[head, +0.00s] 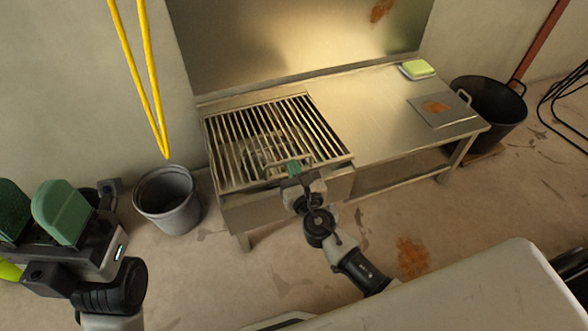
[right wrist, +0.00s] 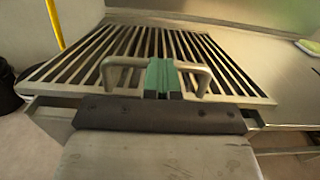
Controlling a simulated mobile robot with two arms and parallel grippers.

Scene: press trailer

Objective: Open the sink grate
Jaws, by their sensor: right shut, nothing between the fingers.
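The sink grate (head: 270,135), a metal frame of parallel bars, lies over the sink basin (head: 290,203) at the left of the steel counter. In the right wrist view the grate (right wrist: 150,50) fills the middle, with a bar handle (right wrist: 118,63) near its front edge. My right gripper (head: 293,168) is at that front edge. Its green fingers (right wrist: 164,78) are shut together in front of the handle's middle, hiding part of it. Whether they touch the handle I cannot tell. My left gripper (head: 34,212) is at the far left, open and empty, away from the sink.
A grey bucket (head: 167,200) stands on the floor left of the sink. A green sponge on a dish (head: 417,69) and a rusty plate (head: 443,109) lie on the counter (head: 365,110). A black tub (head: 490,105) stands at right. A yellow hose (head: 153,85) hangs at left.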

